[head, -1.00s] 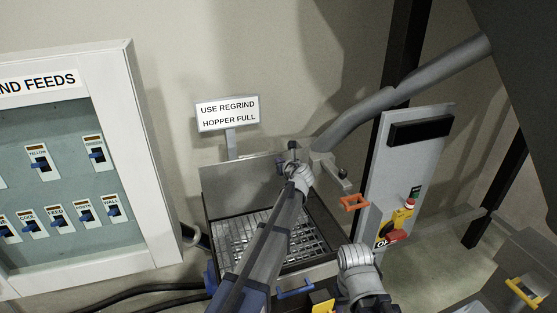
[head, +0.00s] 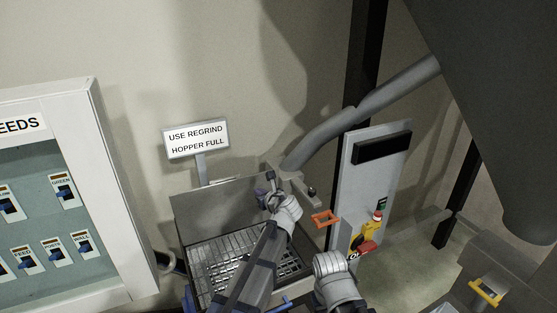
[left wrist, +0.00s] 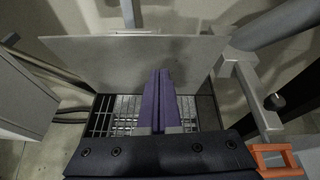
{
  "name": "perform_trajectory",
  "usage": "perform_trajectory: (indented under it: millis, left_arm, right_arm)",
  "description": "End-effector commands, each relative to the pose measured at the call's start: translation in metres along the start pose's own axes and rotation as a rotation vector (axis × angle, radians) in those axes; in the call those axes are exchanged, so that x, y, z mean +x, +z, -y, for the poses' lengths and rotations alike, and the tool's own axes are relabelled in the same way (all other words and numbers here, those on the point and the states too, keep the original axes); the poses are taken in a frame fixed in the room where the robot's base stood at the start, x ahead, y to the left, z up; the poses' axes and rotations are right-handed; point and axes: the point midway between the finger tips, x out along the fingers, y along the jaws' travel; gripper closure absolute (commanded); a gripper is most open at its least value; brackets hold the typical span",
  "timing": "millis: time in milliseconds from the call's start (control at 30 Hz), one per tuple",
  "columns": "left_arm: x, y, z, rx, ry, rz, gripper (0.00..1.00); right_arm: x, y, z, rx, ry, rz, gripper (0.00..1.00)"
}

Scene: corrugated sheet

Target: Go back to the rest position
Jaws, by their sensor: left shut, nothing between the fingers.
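My left gripper (head: 270,180) is at the end of the grey arm that reaches up over the metal grate bin (head: 208,262) in the head view. In the left wrist view its two purple fingers (left wrist: 163,98) are pressed together with nothing between them. They point over the bin's grate, towards the upright metal back plate (left wrist: 85,55). A white and grey arm joint of mine shows at the bottom centre of the head view. My right gripper is not seen.
A sign (head: 197,139) reads "USE REGRIND HOPPER FULL". A switch cabinet (head: 112,190) stands at the left. An orange handle (head: 325,219) and a grey control panel (head: 375,178) with a red button are right of the bin. A grey pipe (head: 375,107) slants behind.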

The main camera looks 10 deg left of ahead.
Motion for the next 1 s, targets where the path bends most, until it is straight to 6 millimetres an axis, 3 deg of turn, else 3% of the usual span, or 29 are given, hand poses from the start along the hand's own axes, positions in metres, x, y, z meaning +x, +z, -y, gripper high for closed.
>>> perform_trajectory:
  millis: [267,400,600,800,1000]
  left_arm:
    - [-0.051,-0.146,-0.053,-0.741,0.225,-0.284,1.0]
    - [-0.093,-0.224,-0.077,-1.122,0.45,-0.411,1.0]
    - [-0.16,-0.314,-0.106,-1.53,0.846,-0.495,1.0]
    - [-0.21,-0.36,-0.124,-1.723,1.15,-0.477,1.0]
    - [-0.227,-0.371,-0.129,-1.775,1.259,-0.454,1.0]
  right_arm:
    - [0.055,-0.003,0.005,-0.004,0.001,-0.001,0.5]
    - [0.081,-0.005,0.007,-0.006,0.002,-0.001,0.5]
    - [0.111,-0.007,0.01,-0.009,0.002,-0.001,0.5]
    - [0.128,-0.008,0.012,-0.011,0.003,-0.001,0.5]
    - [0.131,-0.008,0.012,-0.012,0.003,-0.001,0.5]
